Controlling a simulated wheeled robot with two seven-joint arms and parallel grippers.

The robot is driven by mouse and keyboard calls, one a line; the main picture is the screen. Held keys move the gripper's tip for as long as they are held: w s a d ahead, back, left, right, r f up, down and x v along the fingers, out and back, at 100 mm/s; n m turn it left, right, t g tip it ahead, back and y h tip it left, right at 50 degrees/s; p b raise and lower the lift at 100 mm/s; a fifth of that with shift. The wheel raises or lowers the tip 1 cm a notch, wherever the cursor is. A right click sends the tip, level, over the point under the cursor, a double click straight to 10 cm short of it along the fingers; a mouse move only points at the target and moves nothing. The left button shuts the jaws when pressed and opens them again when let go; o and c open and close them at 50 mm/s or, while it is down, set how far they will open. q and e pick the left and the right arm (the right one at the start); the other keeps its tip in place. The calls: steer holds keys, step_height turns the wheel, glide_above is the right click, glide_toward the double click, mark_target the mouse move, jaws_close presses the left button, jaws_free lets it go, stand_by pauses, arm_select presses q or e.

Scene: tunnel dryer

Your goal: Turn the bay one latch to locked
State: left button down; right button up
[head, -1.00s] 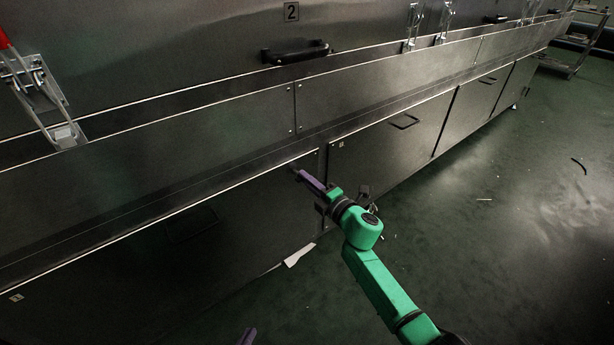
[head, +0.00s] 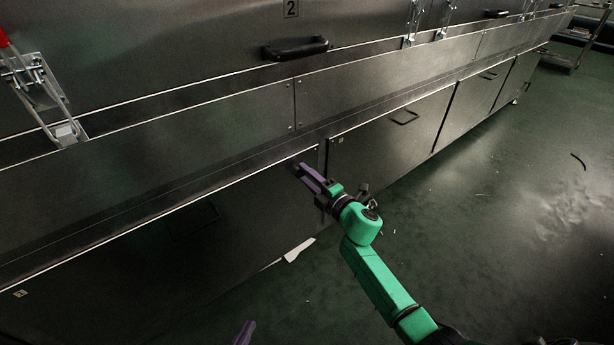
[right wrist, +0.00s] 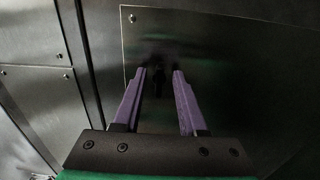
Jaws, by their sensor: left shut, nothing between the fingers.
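My right gripper (head: 306,174) is at the top right corner of the dark lower left panel (head: 240,225), fingertips toward its face. In the right wrist view its two purple fingers (right wrist: 159,72) stand apart, with a dark, blurred shape between them. I cannot tell whether that shape is the bay one latch or a reflection. A metal toggle latch (head: 42,98) with a red handle (head: 3,38) is at the upper left, far from both grippers. I cannot tell which bay it belongs to. My left gripper (head: 246,331) shows only its purple tip at the bottom edge, shut and empty.
A black bar handle (head: 295,48) sits below the "2" plate (head: 291,9). More metal latches (head: 413,24) are along the top. A white scrap (head: 298,250) lies on the green floor (head: 470,250), which is mostly open at right. A rack (head: 590,45) stands far right.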

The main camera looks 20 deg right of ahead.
arm_select(q)
steer(key=r+p, duration=0.1)
steer(key=a+r+g+p, duration=0.1)
steer(key=r+p, duration=0.1)
steer(key=shift+r+m+g, duration=0.2)
steer(key=shift+m+g, duration=0.1)
arm_select(e)
steer(key=v, duration=1.4)
steer(key=shift+s, duration=0.3)
arm_select(q)
steer(key=shift+w+d, duration=0.1)
